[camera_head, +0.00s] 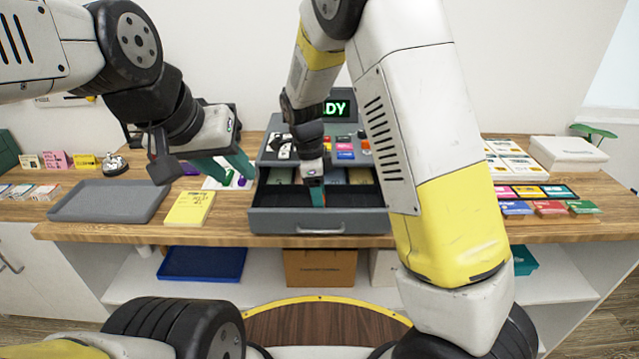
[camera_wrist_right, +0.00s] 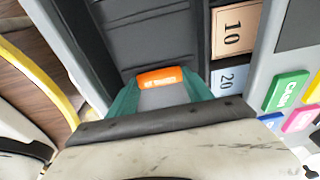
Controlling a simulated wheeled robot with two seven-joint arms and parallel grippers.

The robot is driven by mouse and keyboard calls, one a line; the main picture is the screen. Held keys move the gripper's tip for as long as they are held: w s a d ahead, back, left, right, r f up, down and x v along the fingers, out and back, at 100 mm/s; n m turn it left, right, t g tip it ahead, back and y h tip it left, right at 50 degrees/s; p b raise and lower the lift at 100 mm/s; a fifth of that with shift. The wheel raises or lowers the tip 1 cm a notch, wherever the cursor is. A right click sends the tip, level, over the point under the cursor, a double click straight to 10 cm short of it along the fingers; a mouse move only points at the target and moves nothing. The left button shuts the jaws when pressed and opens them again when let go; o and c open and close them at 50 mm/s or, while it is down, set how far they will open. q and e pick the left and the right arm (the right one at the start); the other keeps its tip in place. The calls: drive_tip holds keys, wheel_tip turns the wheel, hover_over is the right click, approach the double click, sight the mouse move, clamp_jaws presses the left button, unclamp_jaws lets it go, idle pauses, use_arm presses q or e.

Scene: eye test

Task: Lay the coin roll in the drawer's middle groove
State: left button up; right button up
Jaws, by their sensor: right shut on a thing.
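The coin roll (camera_wrist_right: 160,77) is orange with pale lettering. In the right wrist view it lies crosswise between the teal fingertips of my right gripper (camera_wrist_right: 160,88), which is shut on it. In the head view my right gripper (camera_head: 317,194) points down into the front part of the open grey drawer (camera_head: 275,220), and the roll is hidden there. The drawer's dark grooves (camera_wrist_right: 140,35) show beyond the roll; I cannot tell which groove it is over or whether it touches the floor. My left gripper (camera_head: 224,168) is open and empty above the counter, left of the drawer.
The cash register's lit display (camera_head: 336,108) stands behind the drawer. Note compartments marked 10 (camera_wrist_right: 235,26) and 20 (camera_wrist_right: 229,79) lie beside the dark grooves. A grey tray (camera_head: 108,215) and a yellow pad (camera_head: 189,208) sit left; cards and a white box (camera_head: 568,153) sit right.

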drive_tip(key=shift+f, duration=0.15)
drive_tip(key=o, duration=1.5)
